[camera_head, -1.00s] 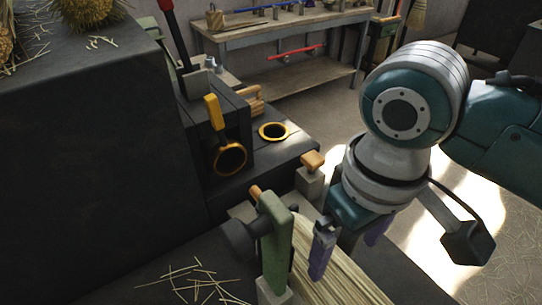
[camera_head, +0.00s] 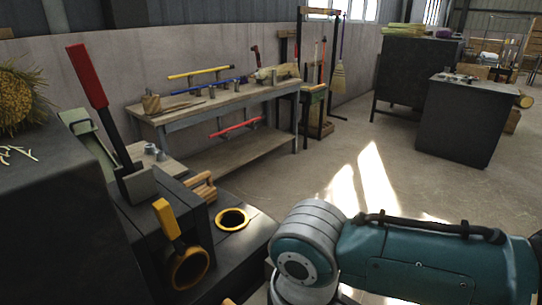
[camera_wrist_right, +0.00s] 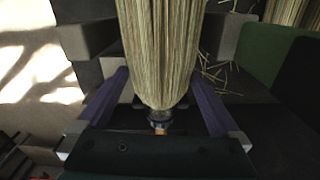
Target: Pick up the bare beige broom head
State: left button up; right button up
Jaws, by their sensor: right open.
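The beige broom head (camera_wrist_right: 160,50) shows in the right wrist view as a bundle of straight straw. It hangs from the top edge and narrows to a rounded end with a grey metal piece (camera_wrist_right: 160,116) and a small orange tip below it. My right gripper (camera_wrist_right: 161,82) is open, with one purple finger on each side of the straw's narrow end. There are gaps between the fingers and the straw, and no contact shows. In the head view the broom head and both grippers are out of frame.
Black machine blocks with a yellow-handled ring (camera_head: 187,262), a yellow-rimmed hole (camera_head: 232,219) and a red-handled lever (camera_head: 87,76) stand at left. A workbench (camera_head: 215,110) with tools is behind them. A dark cabinet (camera_head: 467,121) stands at right. The floor between is clear.

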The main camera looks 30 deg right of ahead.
notch_tip(320, 180, down, 2)
jog(key=shift+f, duration=0.1)
jog(key=c, duration=1.4)
jog(key=shift+c, duration=0.2)
